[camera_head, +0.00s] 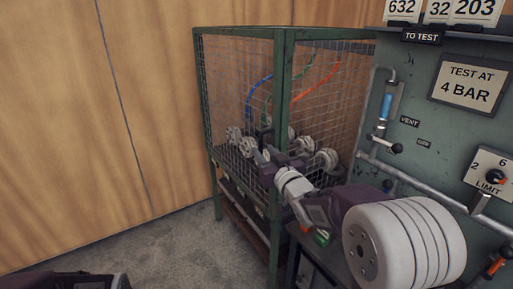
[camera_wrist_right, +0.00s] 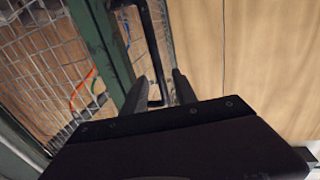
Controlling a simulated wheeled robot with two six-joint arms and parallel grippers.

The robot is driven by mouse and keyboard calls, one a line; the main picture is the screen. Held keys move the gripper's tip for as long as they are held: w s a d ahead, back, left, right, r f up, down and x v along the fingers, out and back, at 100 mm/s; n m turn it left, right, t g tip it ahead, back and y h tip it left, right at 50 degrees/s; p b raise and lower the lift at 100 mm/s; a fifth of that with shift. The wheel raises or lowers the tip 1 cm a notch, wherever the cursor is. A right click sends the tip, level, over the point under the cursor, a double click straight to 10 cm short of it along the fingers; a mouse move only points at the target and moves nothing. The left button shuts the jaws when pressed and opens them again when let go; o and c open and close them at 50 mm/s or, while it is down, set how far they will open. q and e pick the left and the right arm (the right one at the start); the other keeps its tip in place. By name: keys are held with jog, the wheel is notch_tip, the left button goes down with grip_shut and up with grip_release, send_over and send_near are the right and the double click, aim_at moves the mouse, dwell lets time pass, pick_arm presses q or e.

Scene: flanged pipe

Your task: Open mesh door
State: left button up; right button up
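The mesh door (camera_head: 236,85) is the left-hand face of a green-framed cage in the head view, and it looks shut in its frame. In the right wrist view, the black bar handle (camera_wrist_right: 151,50) runs beside a green post (camera_wrist_right: 100,45). My right gripper (camera_head: 263,157) reaches to the cage near the front corner post. In the right wrist view its fingers (camera_wrist_right: 158,85) are apart, with the handle's lower end between them; I cannot tell if either finger touches it. A dark part of my left gripper (camera_head: 75,281) shows at the bottom left edge, mostly cut off.
A green test panel (camera_head: 440,125) with valves and pipes stands at the right. Grey floor (camera_head: 160,243) left of the cage is clear, before a wooden wall (camera_head: 60,120).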

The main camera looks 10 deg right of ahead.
jog(key=w, duration=0.4)
jog(key=w+a, duration=0.1)
jog(key=w, duration=0.1)
grip_shut()
dwell(1.2)
